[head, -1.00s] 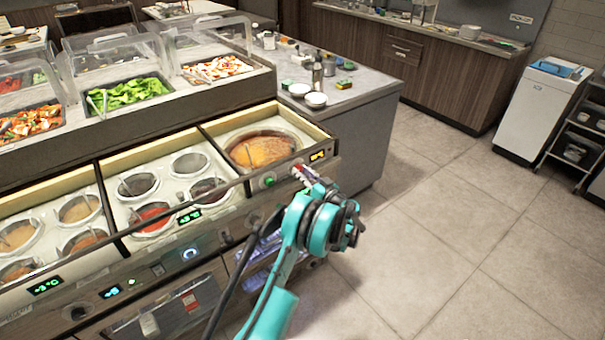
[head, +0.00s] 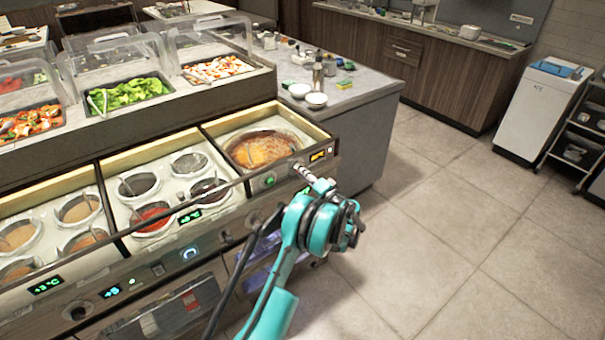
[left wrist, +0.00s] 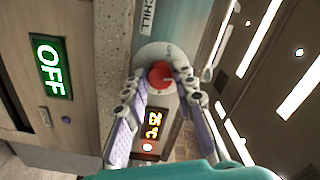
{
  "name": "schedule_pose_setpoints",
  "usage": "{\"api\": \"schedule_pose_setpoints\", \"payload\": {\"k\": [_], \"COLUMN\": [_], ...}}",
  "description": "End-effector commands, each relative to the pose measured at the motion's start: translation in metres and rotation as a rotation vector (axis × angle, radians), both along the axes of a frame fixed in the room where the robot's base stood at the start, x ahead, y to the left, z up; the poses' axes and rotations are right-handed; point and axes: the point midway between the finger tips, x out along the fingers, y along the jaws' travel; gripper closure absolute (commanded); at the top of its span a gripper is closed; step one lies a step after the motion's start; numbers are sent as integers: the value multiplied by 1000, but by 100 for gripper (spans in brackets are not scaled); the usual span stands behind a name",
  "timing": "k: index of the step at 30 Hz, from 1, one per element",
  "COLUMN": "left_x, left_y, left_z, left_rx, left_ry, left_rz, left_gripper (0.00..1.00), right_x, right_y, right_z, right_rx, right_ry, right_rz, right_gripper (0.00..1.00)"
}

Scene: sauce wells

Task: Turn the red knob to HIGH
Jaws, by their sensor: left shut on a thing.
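The red knob (left wrist: 160,74) shows in the left wrist view on a round pale plate on the counter's front panel. My left gripper (left wrist: 161,82) has a finger on each side of it and is shut on it. In the head view my left gripper (head: 316,180) is at the front right corner of the sauce-well counter, and I cannot make out the knob there. An orange display (left wrist: 152,122), seemingly a temperature, is lit beside the knob. I cannot read the knob's setting. My right gripper is not in view.
The well nearest the knob holds brown-orange liquid (head: 262,150). Several smaller sauce wells (head: 150,215) lie to its left. A green OFF display (left wrist: 48,65) is on the panel. White bowls (head: 316,101) stand on the grey side counter. The tiled floor (head: 450,240) at right is clear.

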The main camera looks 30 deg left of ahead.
Motion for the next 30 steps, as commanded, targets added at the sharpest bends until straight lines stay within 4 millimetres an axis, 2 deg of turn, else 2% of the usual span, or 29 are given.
{"api": "schedule_pose_setpoints", "payload": {"k": [30], "left_x": [1], "left_y": [0], "left_z": [1], "left_rx": [369], "left_ry": [892], "left_rz": [-1], "left_gripper": [100], "right_x": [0], "right_y": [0], "right_z": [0], "right_rx": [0], "right_ry": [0], "right_rz": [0], "right_gripper": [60]}}
